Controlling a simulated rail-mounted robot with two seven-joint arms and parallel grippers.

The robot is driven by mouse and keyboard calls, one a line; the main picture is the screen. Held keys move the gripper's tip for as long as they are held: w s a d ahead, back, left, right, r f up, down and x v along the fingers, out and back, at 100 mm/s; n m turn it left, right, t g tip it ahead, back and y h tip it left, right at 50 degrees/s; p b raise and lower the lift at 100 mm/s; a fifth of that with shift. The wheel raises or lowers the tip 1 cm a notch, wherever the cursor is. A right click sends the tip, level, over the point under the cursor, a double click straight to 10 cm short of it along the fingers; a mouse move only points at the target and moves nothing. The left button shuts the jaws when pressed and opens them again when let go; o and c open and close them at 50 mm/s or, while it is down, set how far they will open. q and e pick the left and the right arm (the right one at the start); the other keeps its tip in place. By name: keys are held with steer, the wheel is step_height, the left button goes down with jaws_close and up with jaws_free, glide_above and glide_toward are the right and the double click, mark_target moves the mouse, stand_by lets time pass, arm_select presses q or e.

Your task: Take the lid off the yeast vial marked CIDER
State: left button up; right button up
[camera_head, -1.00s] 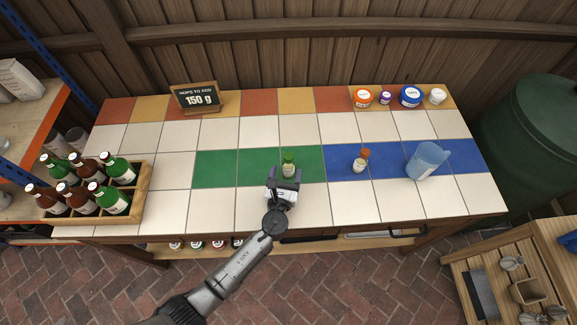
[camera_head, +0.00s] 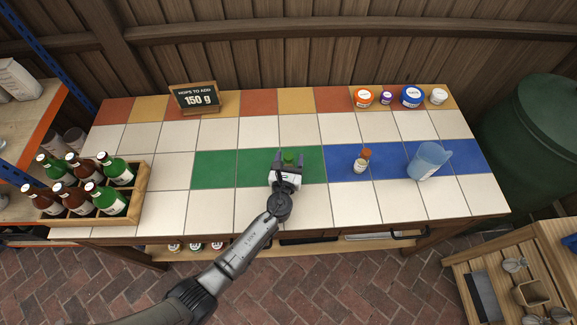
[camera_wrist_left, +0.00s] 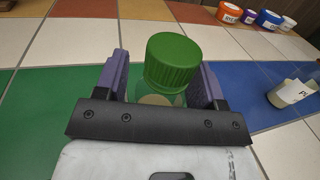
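A small vial with a green screw lid (camera_head: 289,157) stands on the green tiles. Its lid (camera_wrist_left: 172,62) shows large in the left wrist view, seated on the vial. My left gripper (camera_head: 289,158) is around the vial with its two purple fingers (camera_wrist_left: 160,75) spread on either side; gaps show beside the lid. A second vial with a brown-orange lid (camera_head: 362,160) stands on the blue tiles; it shows partly at the right of the wrist view (camera_wrist_left: 290,92). Neither vial's label can be read. My right gripper is out of view.
A blue jug (camera_head: 428,160) stands right of the brown-lidded vial. A wooden crate of bottles (camera_head: 140,200) is at the left. Several small tubs, one orange-lidded (camera_head: 362,97), line the back right. A sign (camera_head: 196,97) reads 150 g. White tiles in front are clear.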

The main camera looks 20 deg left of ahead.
arm_select(q)
steer(key=c, duration=0.8)
step_height(320, 180, up, 5)
steer(key=p, duration=0.3)
steer(key=s+d+r, duration=0.1)
steer(key=d+r, duration=0.1)
steer(key=d, duration=0.1)
steer(key=s+d+r+p, duration=0.1)
steer(key=d+r, duration=0.1)
steer(key=d, duration=0.2)
steer(key=s+d+r+p, duration=0.1)
steer(key=d+r, duration=0.1)
steer(key=d, duration=0.2)
steer(key=shift+s+d, duration=0.1)
steer(key=shift+o, duration=1.3)
jaws_close()
